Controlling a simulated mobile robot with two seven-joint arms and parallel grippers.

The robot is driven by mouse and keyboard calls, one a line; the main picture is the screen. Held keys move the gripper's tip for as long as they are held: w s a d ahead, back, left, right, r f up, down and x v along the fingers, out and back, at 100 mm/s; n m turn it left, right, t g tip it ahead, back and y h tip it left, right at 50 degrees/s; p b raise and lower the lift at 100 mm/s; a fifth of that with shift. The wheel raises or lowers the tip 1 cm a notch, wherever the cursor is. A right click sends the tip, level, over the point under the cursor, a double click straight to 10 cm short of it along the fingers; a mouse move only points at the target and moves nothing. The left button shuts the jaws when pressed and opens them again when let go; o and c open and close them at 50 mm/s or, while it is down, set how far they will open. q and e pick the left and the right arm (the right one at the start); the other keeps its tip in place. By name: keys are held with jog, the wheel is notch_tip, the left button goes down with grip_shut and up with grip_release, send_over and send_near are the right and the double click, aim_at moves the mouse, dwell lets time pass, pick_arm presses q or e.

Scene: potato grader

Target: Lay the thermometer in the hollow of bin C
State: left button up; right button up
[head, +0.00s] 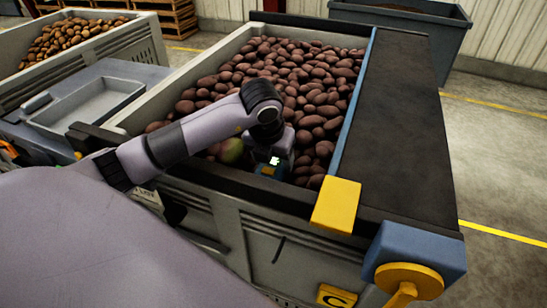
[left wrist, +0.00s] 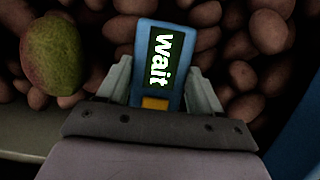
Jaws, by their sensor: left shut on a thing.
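The thermometer (left wrist: 168,85) is a blue device with an orange button and a lit dark green display reading "wait". My left gripper (left wrist: 160,72) is shut on it, with a finger on each side. In the head view the thermometer (head: 267,171) shows just below my left gripper (head: 278,152), over the near part of bin C (head: 290,245). Bin C is full of reddish-brown potatoes and has a yellow C label low on its front. I cannot tell whether the thermometer touches the potatoes, and the hollow is not clearly visible. My right gripper is not in view.
A dark conveyor belt (head: 395,110) with a blue edge and yellow end plate (head: 336,204) runs along the bin's right. A grey tray (head: 88,105) and another potato bin (head: 120,42) stand left.

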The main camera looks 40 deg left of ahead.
pick_arm(q)
jog(key=o, duration=0.8)
jog(key=shift+f, duration=0.1)
jog(key=o, duration=0.4)
jog(key=shift+o, duration=0.2)
jog(key=shift+r, duration=0.5)
jog(key=v, duration=1.1)
jog(key=shift+s, duration=0.25)
jog(key=shift+r, duration=0.15)
